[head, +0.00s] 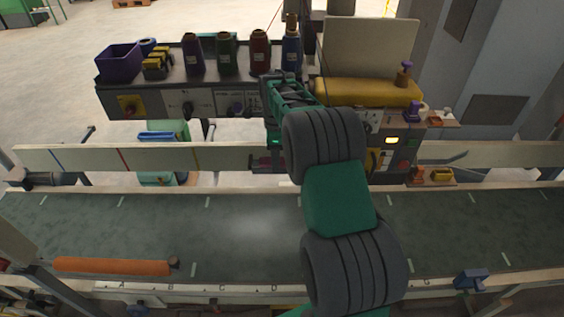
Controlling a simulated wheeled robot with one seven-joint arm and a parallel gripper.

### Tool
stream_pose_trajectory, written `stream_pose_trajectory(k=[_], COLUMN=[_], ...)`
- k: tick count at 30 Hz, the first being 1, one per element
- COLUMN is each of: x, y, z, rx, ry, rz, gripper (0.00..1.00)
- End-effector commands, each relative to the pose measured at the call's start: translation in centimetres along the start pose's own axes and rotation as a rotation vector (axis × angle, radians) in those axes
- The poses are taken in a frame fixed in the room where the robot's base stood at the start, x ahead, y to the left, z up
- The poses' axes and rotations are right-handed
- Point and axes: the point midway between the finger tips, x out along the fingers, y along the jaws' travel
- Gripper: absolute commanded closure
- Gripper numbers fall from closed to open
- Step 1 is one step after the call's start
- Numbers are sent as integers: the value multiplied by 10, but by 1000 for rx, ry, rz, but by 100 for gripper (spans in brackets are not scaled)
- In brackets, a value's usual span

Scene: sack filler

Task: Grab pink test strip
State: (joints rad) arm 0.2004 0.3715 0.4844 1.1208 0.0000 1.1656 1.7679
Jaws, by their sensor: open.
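My arm reaches up from the bottom over the belt, and its far end bends down in front of the shelf unit. My gripper (268,166) is small here and lies at the pale rail, left of the thick arm link. A small dark pink piece (262,161) shows right at the gripper. It may be the pink test strip, but it is too small and too covered to be sure. I cannot tell whether the fingers touch it. The jaws are open.
A shelf (212,83) above the rail (225,157) carries several thread cones and a purple bin (118,62). A yellow cushion-like part (368,92) and a control box (398,145) stand right of the arm. An orange roller (112,266) lies by the green belt's (240,225) near edge.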

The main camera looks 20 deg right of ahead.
Motion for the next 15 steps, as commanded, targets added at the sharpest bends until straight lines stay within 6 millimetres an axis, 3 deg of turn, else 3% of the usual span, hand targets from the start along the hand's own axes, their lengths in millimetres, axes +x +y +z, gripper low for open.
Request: stream_pose_trajectory(k=[4,15], x=[0,0], y=[0,0], z=[0,0], rx=[0,0], ry=[0,0], rz=[-1,-1], gripper=[43,73])
